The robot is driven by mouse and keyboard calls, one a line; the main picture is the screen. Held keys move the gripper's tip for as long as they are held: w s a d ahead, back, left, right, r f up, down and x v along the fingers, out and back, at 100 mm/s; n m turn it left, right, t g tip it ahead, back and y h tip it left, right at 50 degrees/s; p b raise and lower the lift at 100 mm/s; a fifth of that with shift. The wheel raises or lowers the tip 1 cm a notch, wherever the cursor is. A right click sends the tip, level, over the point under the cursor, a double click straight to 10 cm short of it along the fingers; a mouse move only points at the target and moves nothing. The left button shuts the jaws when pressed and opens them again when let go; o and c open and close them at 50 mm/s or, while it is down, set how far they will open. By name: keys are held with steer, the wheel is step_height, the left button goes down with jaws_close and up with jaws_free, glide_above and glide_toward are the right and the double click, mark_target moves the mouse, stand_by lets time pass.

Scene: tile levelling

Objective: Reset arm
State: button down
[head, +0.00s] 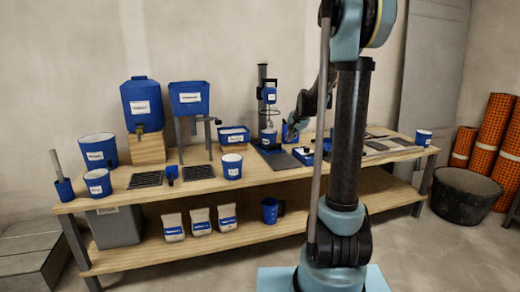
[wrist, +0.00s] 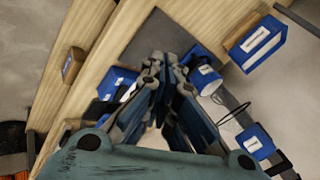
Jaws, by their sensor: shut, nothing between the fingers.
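My gripper (wrist: 165,62) is shut and empty in the wrist view, its fingers pointing up the picture. In the head view my gripper (head: 291,130) is over the right half of the wooden workbench (head: 105,200), close to the mixer stand (head: 263,85). My arm column hides part of the bench behind it. In the wrist view a blue container with a white label (wrist: 204,78) is just right of the fingers, and a dark plate (wrist: 160,38) lies beyond them. I cannot tell whether the fingers touch anything.
A blue dispenser (head: 142,103), a blue hopper (head: 188,97) and several labelled buckets stand on the bench's left half. Bags and a blue jug (head: 271,210) are on the lower shelf. A black tub (head: 465,195) and orange rolls (head: 490,140) stand on the right.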

steer(key=s+d+f+n+g+h, duration=0.1)
steer(key=s+f+n+g, duration=0.15)
steer(key=s, duration=1.55)
steer(key=s+d+f+n+g+h, duration=0.15)
steer(key=s+n, duration=0.25)
steer(key=s, duration=1.3)
steer(key=s+f+n, duration=0.1)
steer(key=s+f, duration=0.2)
steer(key=s, duration=0.3)
steer(key=s+d+f+n, duration=0.1)
steer(key=s+f+n, duration=0.1)
steer(key=s, duration=0.3)
steer(key=shift+s+f, duration=0.4)
steer(key=shift+f, duration=0.5)
steer(key=shift+d, duration=0.1)
